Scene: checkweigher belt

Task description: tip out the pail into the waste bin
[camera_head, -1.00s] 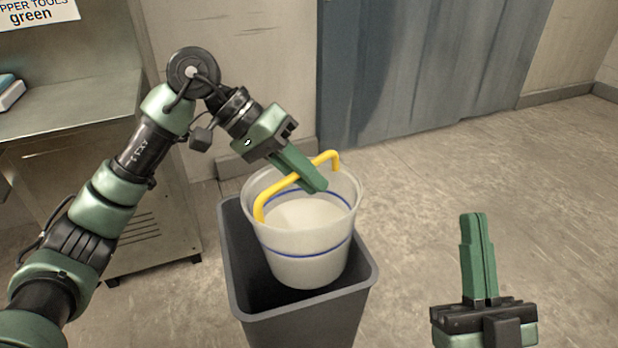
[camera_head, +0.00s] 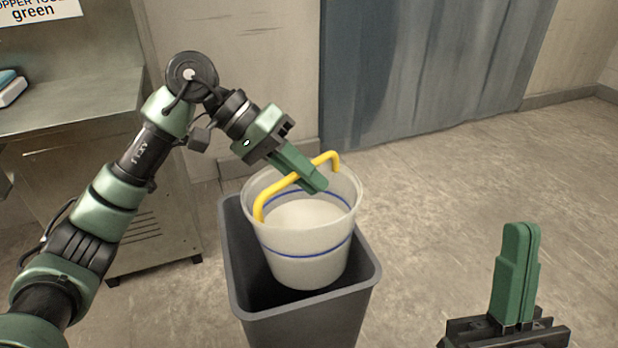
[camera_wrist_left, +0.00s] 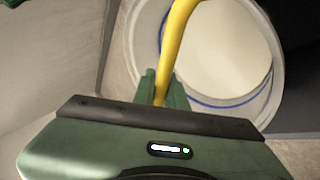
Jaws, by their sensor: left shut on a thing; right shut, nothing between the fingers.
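The pail (camera_head: 305,262) is a translucent white tub with blue bands, a yellow handle (camera_head: 277,194) and pale contents (camera_head: 308,216). It hangs upright over the grey waste bin (camera_head: 304,322), its lower part showing against the bin's open mouth. My left gripper (camera_head: 318,186) is shut on the yellow handle above the pail. In the left wrist view the handle (camera_wrist_left: 176,45) runs between the fingers, and the pail's pale contents (camera_wrist_left: 220,50) lie beyond. My right gripper (camera_head: 521,232) is shut and empty at the lower right, apart from the bin. The bin's inside is mostly hidden by the pail.
A steel table (camera_head: 75,122) stands at the left, with a small blue and white item (camera_head: 10,88) on it. A blue-grey panel (camera_head: 415,70) is on the wall behind. The floor (camera_head: 450,170) right of the bin is clear.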

